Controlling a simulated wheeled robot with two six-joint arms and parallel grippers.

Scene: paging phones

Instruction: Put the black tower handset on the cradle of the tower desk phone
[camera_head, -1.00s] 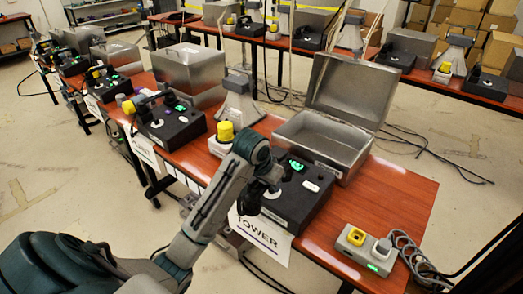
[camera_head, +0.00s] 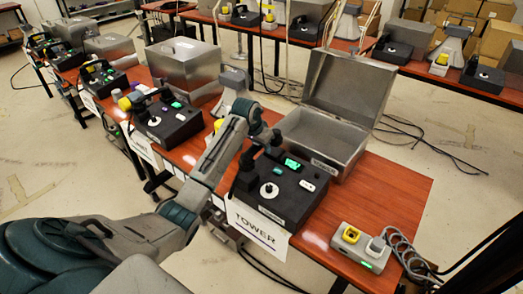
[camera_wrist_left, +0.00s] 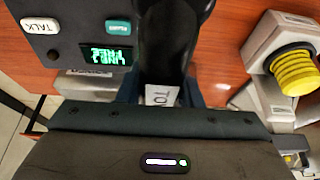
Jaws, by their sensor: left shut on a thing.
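The tower desk phone (camera_head: 292,198) is a black box on the red table with a lit green screen, a round white-centred dial and a TOWER sheet in front. Its screen and TALK button show in the left wrist view (camera_wrist_left: 70,20). My left gripper (camera_head: 256,155) is shut on the black tower handset (camera_head: 246,178), which hangs at the phone's left side. In the left wrist view the handset (camera_wrist_left: 172,45) carries a partly hidden white label and runs beside the phone's face. I cannot tell whether it touches the cradle. My right gripper is not in view.
An open metal box (camera_head: 318,140) stands behind the phone. A yellow-topped device (camera_wrist_left: 292,72) is close beside the handset. Another black phone (camera_head: 170,124) stands to the left.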

